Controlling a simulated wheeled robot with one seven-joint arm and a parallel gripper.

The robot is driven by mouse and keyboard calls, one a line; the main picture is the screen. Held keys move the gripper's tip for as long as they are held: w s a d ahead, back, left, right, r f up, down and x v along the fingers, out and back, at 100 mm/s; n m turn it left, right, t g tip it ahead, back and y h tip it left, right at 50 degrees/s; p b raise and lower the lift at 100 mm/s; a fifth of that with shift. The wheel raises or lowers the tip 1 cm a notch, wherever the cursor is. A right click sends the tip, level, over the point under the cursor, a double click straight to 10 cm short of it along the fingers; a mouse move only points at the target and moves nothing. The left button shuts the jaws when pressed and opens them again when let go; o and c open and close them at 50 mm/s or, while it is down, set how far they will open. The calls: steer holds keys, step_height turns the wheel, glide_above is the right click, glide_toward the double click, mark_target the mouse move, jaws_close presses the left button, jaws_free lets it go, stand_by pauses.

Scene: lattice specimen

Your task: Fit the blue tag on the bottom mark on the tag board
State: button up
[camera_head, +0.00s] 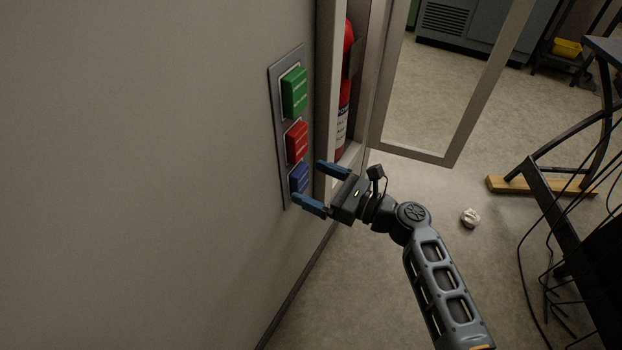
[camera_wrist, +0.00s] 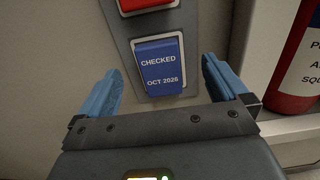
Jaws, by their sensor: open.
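The tag board (camera_head: 275,102) is a grey upright plate on the wall; part of it also shows in the wrist view (camera_wrist: 118,22). A green tag (camera_head: 294,92) is at its top and a red tag (camera_head: 297,142) in its middle. The blue tag (camera_head: 299,178) is at the bottom mark; in the wrist view the blue tag (camera_wrist: 161,66) reads "CHECKED OCT 2026" and looks slightly tilted within the pale outline. My gripper (camera_head: 322,184) is open, its blue fingers on either side of the blue tag and apart from it in the wrist view.
A red fire extinguisher (camera_head: 344,105) stands in an open wall cabinet just right of the board, close to my gripper. The cabinet's glazed door (camera_head: 471,105) stands open to the right. A crumpled white thing (camera_head: 470,217) lies on the floor.

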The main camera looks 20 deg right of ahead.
steer(key=shift+p+v, duration=0.5)
steer(key=shift+v, duration=1.15)
steer(key=v, duration=0.7)
steer(key=shift+s+d+p, duration=0.2)
steer(key=shift+s+p, duration=0.15)
steer(key=shift+p, duration=0.05)
